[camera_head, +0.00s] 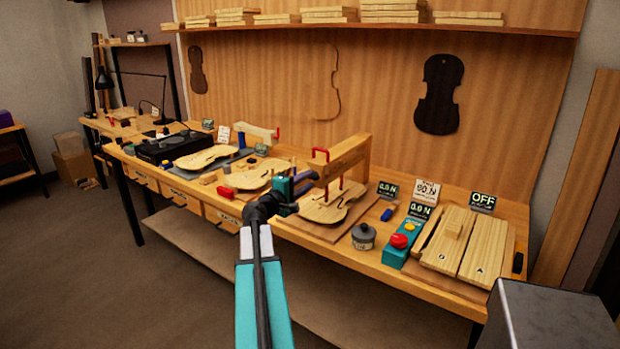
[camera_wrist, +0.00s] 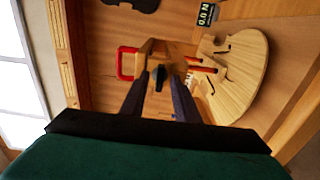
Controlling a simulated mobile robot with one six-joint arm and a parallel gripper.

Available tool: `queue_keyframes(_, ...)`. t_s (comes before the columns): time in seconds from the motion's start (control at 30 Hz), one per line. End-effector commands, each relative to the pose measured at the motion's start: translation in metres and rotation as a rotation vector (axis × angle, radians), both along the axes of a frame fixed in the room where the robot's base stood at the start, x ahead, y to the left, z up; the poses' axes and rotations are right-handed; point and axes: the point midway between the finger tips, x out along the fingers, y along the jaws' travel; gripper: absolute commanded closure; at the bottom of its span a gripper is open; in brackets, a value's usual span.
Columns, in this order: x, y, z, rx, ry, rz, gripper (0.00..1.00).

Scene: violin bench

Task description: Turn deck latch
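No part is labelled as the deck latch. A wooden clamp frame (camera_head: 345,155) with a red handle (camera_head: 320,153) stands over a violin plate (camera_head: 335,203) on the bench. In the wrist view the frame's end (camera_wrist: 178,48), the red handle (camera_wrist: 126,62) and the violin plate (camera_wrist: 237,70) lie ahead of my gripper. A small black piece (camera_wrist: 159,77) shows in the gap between my fingers; whether they touch it is unclear. My gripper (camera_head: 309,183) is in front of the frame, above the bench's front part. In the wrist view my gripper's fingers (camera_wrist: 159,88) are apart.
A teal control box (camera_head: 403,240) with a red button, a grey pot (camera_head: 363,236) and wooden boards (camera_head: 465,243) stand to the right. Another violin plate (camera_head: 255,174) and a black turntable-like device (camera_head: 160,146) are to the left. Open floor (camera_head: 120,270) lies in front.

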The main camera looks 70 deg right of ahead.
Motion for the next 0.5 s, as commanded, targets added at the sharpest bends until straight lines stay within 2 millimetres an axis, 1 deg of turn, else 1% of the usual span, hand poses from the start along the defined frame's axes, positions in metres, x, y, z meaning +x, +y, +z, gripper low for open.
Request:
queue_keyframes(0.03,-0.001,-0.006,0.001,0.000,0.000,-0.001,0.72)
queue_keyframes(0.2,-0.004,-0.015,0.000,0.000,0.001,-0.002,0.72)
queue_keyframes(0.5,-0.005,-0.016,0.000,0.000,0.000,-0.001,0.72)
